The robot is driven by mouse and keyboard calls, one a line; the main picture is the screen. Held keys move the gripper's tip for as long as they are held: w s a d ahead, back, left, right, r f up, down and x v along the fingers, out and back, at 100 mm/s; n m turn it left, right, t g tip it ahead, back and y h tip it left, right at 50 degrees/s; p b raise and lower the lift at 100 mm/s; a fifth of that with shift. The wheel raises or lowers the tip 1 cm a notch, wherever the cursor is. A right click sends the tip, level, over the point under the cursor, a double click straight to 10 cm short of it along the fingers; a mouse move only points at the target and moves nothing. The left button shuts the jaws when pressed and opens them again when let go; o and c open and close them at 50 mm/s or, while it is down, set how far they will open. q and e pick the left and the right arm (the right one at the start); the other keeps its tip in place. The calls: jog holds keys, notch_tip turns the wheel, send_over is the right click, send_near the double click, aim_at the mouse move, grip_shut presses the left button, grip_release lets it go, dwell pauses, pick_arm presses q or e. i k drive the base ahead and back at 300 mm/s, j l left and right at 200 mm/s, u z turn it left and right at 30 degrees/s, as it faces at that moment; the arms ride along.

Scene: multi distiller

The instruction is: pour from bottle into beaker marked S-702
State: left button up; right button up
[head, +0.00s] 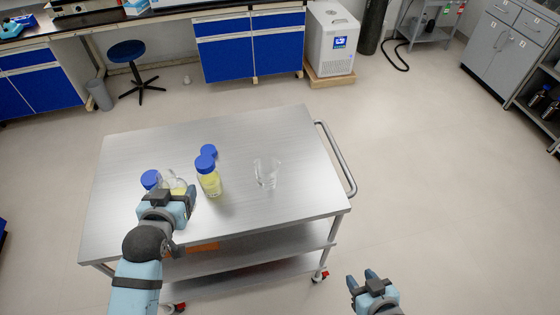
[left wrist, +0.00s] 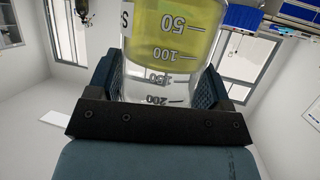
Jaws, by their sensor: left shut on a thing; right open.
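My left gripper (head: 170,193) is shut on a graduated glass vessel (head: 173,183) with yellow liquid, at the front left of the steel cart. In the left wrist view the vessel (left wrist: 172,50) shows upside-down marks from 50 to 200 and part of a letter S. Its liquid surface runs about level with the marks. A clear beaker (head: 266,173) stands to the right and looks empty; no marking is readable on it. A blue-capped bottle (head: 209,183) with yellow liquid stands between them. My right gripper (head: 361,278) is open and empty, right of the cart.
Another blue cap (head: 208,150) shows behind that bottle, and one (head: 149,179) beside my left gripper. The steel cart top (head: 285,130) is clear at the back and right. A handle (head: 340,165) is on its right side. A stool (head: 128,52) stands farther back.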

aim_at(266, 166)
jog(key=i+l, duration=0.1)
jog(key=l, duration=1.55)
jog(key=i, duration=0.05)
